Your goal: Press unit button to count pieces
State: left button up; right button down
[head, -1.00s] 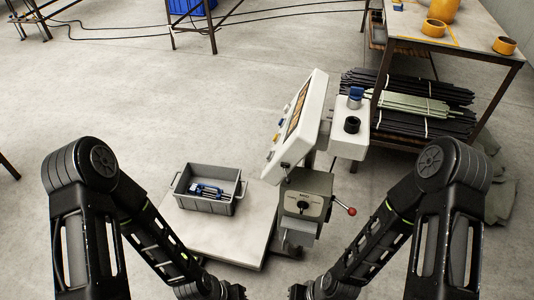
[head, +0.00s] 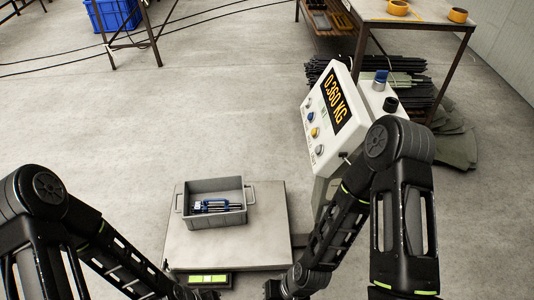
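The scale's control unit (head: 331,111) stands right of centre in the head view, tilted toward me. Its display (head: 338,101) reads 0.360 KG in orange digits. Below and left of the display is a column of small round buttons, among them a blue one (head: 309,117), a yellow one (head: 314,132) and a pale one (head: 319,150). A grey bin (head: 218,218) holding blue-and-dark pieces (head: 215,206) sits on the scale platform (head: 268,240). My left gripper (head: 205,295) and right gripper (head: 272,291) are low at the bottom edge, both apart from the unit. Their fingertips do not show clearly.
A blue crate (head: 113,14) is at the far left. A green-lit box (head: 208,280) lies at the platform's front. Open floor lies left and behind the platform.

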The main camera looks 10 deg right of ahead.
aim_at(318, 150)
jog(key=j+z, duration=0.25)
jog(key=j, duration=1.6)
jog(key=k, duration=0.05)
